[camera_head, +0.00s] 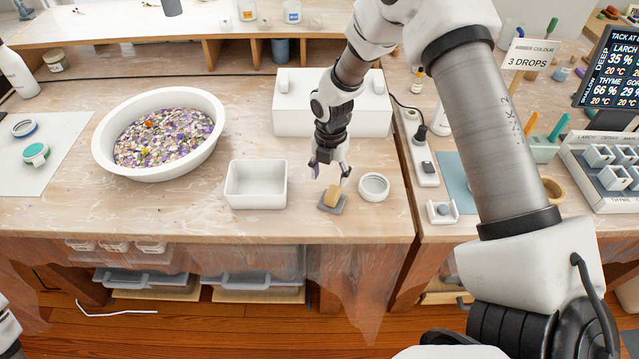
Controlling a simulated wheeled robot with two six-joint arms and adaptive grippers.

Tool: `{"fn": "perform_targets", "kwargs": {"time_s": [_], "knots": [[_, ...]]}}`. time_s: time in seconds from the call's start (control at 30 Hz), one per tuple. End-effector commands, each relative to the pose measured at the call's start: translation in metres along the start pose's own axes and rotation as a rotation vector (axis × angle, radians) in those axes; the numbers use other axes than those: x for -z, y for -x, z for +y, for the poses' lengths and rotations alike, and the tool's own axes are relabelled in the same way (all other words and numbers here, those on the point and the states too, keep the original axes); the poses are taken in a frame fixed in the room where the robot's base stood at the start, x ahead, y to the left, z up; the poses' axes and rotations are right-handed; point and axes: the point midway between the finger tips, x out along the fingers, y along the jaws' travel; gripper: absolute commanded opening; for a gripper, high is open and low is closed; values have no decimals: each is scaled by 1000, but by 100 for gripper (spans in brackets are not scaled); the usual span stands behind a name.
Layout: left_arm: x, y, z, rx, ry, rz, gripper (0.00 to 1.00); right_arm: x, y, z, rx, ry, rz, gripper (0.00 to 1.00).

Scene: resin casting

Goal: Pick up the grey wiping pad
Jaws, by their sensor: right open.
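I cannot tell whether the fingertips touch the block. My left gripper is not in view; only a bit of my left arm shows at the lower left edge.
A white rectangular tub (256,185) stands left of the pad, and a small round white dish (374,187) is close on its right. A white box (290,114) stands behind the gripper. A large white bowl (103,145) of dried petals is further left.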

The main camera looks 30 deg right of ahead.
Motion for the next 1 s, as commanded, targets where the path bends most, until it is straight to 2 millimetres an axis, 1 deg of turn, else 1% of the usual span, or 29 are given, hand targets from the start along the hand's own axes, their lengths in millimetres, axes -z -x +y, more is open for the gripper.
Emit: {"fn": "perform_targets", "kwargs": {"time_s": [0.17, 0.23, 0.3, 0.33, 0.4, 0.57, 0.6, 0.67, 0.7, 0.77, 0.8, 1.0], "knots": [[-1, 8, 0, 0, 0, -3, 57, 2, -24, 0, 2, -3, 3, 62], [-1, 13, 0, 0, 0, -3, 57, 2, -37, 1, 3, -3, 3, 62], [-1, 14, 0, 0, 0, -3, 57, 2, -51, 2, 2, -4, 3, 62], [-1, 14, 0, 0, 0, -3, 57, 2, -54, 2, 1, -5, 2, 62], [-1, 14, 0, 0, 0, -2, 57, 2, -60, 2, -1, -5, 1, 62], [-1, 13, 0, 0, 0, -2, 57, 2, -62, 2, -2, -5, 1, 62], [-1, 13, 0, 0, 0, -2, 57, 2, -62, 2, -2, -5, 1, 59], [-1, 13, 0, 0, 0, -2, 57, 2, -61, 2, -1, -5, 1, 38], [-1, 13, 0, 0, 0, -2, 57, 2, -61, 2, -1, -5, 1, 24], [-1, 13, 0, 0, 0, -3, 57, 2, -61, 2, -1, -5, 1, 2], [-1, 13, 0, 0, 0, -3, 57, 2, -61, 2, -1, -5, 1, 0], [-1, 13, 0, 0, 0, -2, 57, 2, -62, 2, -1, -5, 1, 0]]}}
